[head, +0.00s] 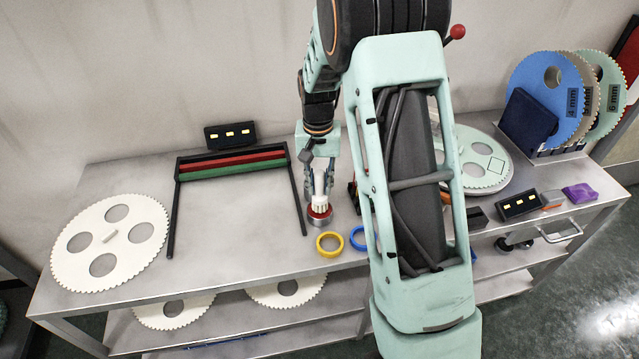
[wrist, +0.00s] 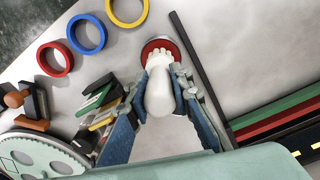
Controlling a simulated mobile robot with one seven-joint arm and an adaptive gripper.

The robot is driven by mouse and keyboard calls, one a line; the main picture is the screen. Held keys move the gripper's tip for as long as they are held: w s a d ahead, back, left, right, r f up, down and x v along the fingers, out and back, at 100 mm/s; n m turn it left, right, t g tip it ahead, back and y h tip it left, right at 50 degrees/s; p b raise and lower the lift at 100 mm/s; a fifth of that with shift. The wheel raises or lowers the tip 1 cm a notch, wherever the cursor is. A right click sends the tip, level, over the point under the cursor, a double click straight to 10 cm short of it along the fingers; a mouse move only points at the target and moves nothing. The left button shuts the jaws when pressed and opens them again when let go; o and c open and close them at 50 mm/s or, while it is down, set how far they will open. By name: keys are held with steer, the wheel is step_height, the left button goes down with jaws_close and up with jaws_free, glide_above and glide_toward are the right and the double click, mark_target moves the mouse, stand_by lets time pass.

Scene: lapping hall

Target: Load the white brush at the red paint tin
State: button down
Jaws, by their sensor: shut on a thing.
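My gripper (head: 319,187) is shut on the white brush (head: 319,200) and holds it upright, bristles down, over the red paint tin (head: 319,221). The tin is a low round metal tin with red paint inside, standing on the metal bench. In the wrist view, the brush's pale rounded handle (wrist: 160,94) lies between the fingers of my gripper (wrist: 160,85). Its bristles overlap the red paint in the tin (wrist: 172,47). I cannot tell whether the bristle tips touch the paint or hang just above it.
Yellow (head: 329,244) and blue (head: 359,238) rings lie in front of the tin; a red ring (wrist: 54,58) also shows. A dark frame with red and green bars (head: 233,163) lies left. A large toothed disc (head: 75,240) lies farther left. My arm hides part of the bench.

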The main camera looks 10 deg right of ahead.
mark_target(319, 173)
steer(key=shift+f+b, duration=0.35)
steer(key=shift+f, duration=0.15)
stand_by(1.2)
steer(key=shift+r, duration=0.1)
steer(key=shift+r+p, duration=2.25)
steer(key=shift+r, duration=1.15)
